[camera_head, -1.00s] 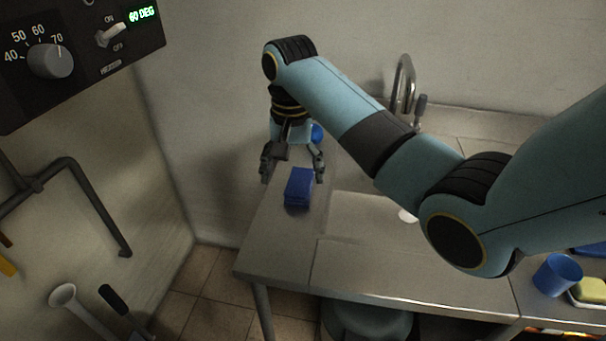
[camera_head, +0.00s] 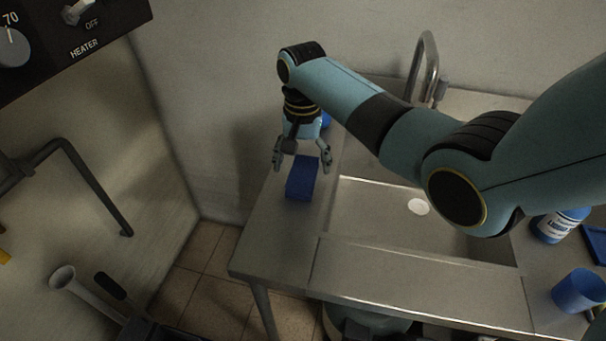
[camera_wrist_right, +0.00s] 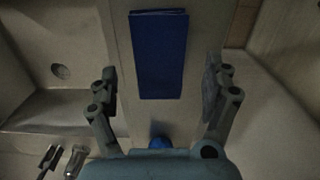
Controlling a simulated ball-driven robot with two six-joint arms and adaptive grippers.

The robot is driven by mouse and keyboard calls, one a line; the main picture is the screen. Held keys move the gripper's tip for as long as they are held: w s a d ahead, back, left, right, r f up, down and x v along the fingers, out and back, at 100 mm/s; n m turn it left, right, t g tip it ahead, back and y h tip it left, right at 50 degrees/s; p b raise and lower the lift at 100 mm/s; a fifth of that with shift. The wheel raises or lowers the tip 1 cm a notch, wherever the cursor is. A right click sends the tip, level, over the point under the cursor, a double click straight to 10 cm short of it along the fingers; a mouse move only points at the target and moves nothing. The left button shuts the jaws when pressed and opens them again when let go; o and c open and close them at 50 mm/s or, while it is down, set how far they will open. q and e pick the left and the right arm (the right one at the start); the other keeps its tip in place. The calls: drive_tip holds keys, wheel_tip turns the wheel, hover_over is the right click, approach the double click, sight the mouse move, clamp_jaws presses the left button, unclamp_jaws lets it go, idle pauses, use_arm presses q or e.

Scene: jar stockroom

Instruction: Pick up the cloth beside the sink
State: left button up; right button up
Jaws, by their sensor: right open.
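The folded blue cloth (camera_head: 301,179) lies on the metal counter to the left of the sink basin. It also shows in the right wrist view (camera_wrist_right: 158,55), flat and centred ahead of the fingers. My right gripper (camera_head: 303,162) is above the far end of the cloth, pointing down, with its fingers apart. In the right wrist view the open fingers (camera_wrist_right: 160,88) stand either side of the cloth's line, with nothing between them touching. The sink (camera_head: 385,215) is partly hidden by my right arm. My left gripper is not in view.
A tap (camera_head: 426,65) stands behind the sink. A blue round object (camera_head: 326,119) is close behind my right gripper. A blue cup (camera_head: 579,291) and a labelled bottle (camera_head: 558,224) are on the right counter. The counter's front left is clear.

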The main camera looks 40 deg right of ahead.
sight(303, 171)
drive_tip(key=shift+f, duration=1.6)
drive_tip(key=c, duration=1.3)
